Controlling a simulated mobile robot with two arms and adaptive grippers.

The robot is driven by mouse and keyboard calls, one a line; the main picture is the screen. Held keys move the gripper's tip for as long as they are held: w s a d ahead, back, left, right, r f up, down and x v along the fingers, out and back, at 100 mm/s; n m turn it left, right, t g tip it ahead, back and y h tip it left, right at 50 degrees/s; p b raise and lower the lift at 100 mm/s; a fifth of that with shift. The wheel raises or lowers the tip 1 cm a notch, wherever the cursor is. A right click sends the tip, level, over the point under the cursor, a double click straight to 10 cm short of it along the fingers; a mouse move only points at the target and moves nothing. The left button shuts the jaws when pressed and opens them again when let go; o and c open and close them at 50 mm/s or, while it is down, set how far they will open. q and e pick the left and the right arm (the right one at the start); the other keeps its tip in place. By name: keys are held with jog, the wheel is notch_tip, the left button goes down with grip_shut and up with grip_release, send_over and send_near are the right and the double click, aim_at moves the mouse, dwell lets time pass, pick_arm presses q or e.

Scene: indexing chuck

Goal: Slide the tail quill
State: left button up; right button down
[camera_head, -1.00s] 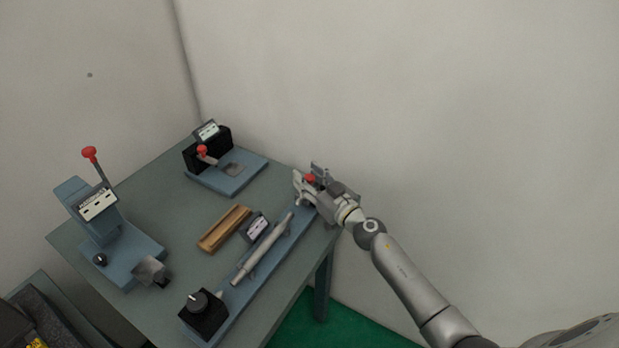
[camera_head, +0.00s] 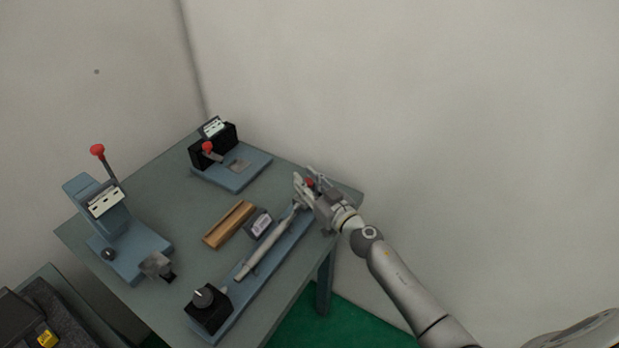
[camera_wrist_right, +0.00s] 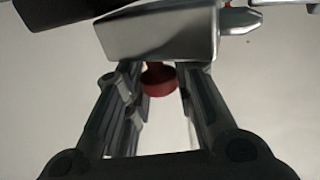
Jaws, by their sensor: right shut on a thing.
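My right gripper (camera_head: 308,188) is at the far end of the long blue bench fixture (camera_head: 221,331), shut on the red knob (camera_head: 309,183) of the tail quill. In the right wrist view the red knob (camera_wrist_right: 159,79) shows between the two fingers, below a grey block (camera_wrist_right: 158,36). The quill's pointed tip (camera_wrist_right: 240,20) sticks out to the right of that block. A grey shaft (camera_head: 265,252) lies along the fixture, its far end close to the quill. The gripper hides most of the tail end. My left gripper is not in view.
A black block with a round dial (camera_head: 203,296) sits at the fixture's near end. A wooden tray (camera_head: 229,225) and a small label stand (camera_head: 260,222) are beside it. Two blue devices with red-knobbed levers (camera_head: 98,150) (camera_head: 208,147) stand left and behind. Walls close off the back.

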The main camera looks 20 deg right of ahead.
jog(key=shift+a, duration=0.1)
jog(key=c, duration=1.2)
grip_release()
jog(key=v, duration=1.2)
